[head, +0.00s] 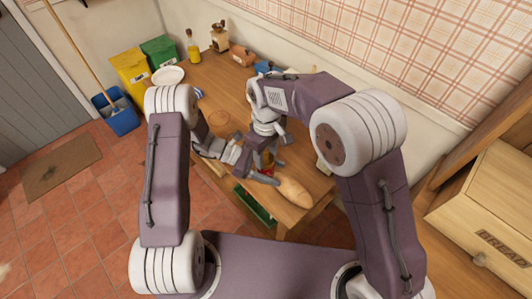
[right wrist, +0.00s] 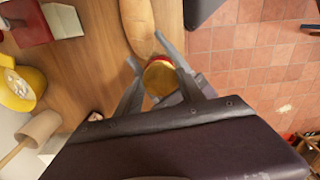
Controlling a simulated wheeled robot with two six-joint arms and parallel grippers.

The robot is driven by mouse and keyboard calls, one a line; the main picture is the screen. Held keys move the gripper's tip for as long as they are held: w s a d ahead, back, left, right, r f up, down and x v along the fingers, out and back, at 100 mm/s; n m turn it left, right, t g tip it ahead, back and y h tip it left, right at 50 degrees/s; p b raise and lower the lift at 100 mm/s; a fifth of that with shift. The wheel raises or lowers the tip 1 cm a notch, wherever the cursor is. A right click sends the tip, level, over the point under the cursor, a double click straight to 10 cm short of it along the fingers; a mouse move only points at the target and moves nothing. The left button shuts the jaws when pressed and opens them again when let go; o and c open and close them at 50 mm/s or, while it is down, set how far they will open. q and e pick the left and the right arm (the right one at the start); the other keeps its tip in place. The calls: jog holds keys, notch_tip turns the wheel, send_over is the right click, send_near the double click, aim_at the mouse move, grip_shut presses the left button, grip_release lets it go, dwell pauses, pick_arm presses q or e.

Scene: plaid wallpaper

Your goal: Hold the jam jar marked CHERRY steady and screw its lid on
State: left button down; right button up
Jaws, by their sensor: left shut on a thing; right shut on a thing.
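The jam jar (head: 268,168) stands on the wooden table near its front edge, mostly hidden by my grippers; only bits of red and yellow show. No CHERRY marking is readable. My left gripper (head: 250,172) is shut on the jar low down from the left. My right gripper (head: 266,150) points down from above and is shut on the lid. In the right wrist view the round yellow lid (right wrist: 160,77) with a red edge sits between the fingers of my right gripper (right wrist: 148,52). Whether the lid sits level on the jar cannot be told.
A long bread loaf (head: 294,192) lies close to the jar, right of it. A green crate (head: 255,205) shows below the table's front edge.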

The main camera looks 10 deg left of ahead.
jog(key=m, duration=1.6)
jog(key=shift+a, duration=0.15)
jog(key=m, duration=1.3)
jog(key=shift+w, duration=0.1)
jog(key=m, duration=0.6)
jog(key=shift+m, duration=0.3)
jog(key=o, duration=1.4)
jog(key=shift+c, duration=0.2)
